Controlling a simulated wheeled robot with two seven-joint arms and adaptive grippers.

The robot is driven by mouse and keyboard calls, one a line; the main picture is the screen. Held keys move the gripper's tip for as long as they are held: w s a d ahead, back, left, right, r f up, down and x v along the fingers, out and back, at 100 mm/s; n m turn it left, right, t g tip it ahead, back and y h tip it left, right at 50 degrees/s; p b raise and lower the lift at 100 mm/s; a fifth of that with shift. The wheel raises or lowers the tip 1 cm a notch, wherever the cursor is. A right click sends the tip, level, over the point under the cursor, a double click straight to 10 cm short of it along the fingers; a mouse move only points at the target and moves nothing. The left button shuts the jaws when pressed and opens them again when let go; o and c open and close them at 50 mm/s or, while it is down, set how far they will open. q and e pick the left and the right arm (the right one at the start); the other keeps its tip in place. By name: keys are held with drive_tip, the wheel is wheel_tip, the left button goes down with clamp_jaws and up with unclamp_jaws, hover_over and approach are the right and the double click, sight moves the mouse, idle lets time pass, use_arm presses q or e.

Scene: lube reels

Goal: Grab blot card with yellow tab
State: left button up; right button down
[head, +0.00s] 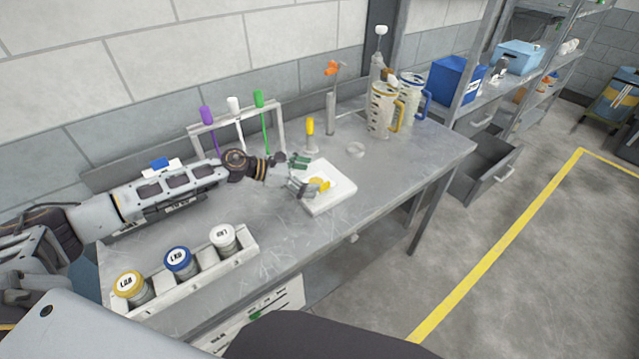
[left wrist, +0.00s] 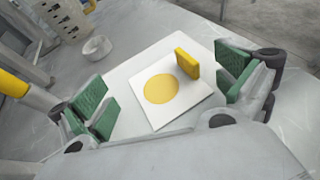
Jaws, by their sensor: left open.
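In the left wrist view my left gripper (left wrist: 168,88) is open, with green pads on either side of the card (left wrist: 200,93). The yellow tab stands between the pads, closer to the right one, and nothing is held. My right gripper is not in view.
A rack (head: 193,132) with purple, white and green handled tools stands behind my left arm. A tray (head: 190,283) of three jars is at front left. Jugs (head: 383,110) stand back right.

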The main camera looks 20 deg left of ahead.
use_arm(q)
drive_tip(key=shift+w+d+f, duration=0.25)
drive_tip(key=shift+d, duration=0.2)
drive_tip(key=c, duration=0.8)
